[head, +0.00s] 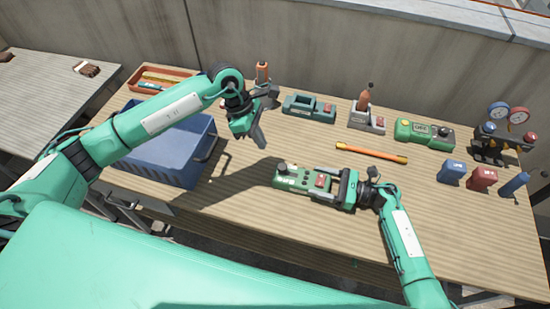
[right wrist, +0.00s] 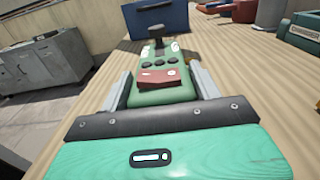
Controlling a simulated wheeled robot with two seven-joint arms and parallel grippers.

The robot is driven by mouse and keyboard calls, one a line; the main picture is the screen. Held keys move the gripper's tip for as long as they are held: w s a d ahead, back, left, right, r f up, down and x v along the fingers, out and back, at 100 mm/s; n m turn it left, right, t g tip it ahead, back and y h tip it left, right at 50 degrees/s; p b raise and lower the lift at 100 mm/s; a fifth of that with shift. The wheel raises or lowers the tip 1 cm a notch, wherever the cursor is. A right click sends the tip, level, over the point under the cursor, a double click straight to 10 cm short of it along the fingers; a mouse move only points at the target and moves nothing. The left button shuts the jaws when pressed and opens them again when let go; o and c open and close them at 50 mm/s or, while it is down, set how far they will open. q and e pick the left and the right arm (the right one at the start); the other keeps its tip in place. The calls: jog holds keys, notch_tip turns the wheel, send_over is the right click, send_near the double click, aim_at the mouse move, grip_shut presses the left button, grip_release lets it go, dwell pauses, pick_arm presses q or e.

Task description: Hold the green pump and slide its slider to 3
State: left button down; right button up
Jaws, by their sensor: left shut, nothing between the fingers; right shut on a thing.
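The green pump (head: 296,180) lies on the wooden bench, with a red rocker switch (head: 322,181) and dark round buttons on top. It also shows in the right wrist view (right wrist: 150,95). A dark knob (right wrist: 157,33), perhaps the slider, stands at its far end; no scale numbers are readable. My right gripper (head: 338,184) is shut on the pump's near end, one finger along each side, past the red switch. My left gripper (head: 261,143) is shut and empty, above the bench, up and left of the pump and apart from it.
A blue bin (head: 170,150) stands left of the pump. An orange bar (head: 371,153) lies behind it. Bare bench surrounds the pump.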

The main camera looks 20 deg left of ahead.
aim_at(285, 164)
pick_arm(q)
jog(key=w+a+f+m+g+h, duration=0.15)
jog(key=w+a+m+h, duration=0.25)
jog(key=a, duration=0.4)
jog(key=x, duration=1)
jog(key=shift+s, duration=0.4)
jog(key=shift+s+d+r, duration=0.1)
jog(key=shift+s+d, duration=0.05)
jog(key=shift+d, duration=0.4)
jog(key=shift+s+d, duration=0.15)
jog(key=shift+d, duration=0.4)
jog(key=shift+s+d, duration=0.15)
jog(key=shift+d, duration=0.45)
jog(key=shift+d, duration=2)
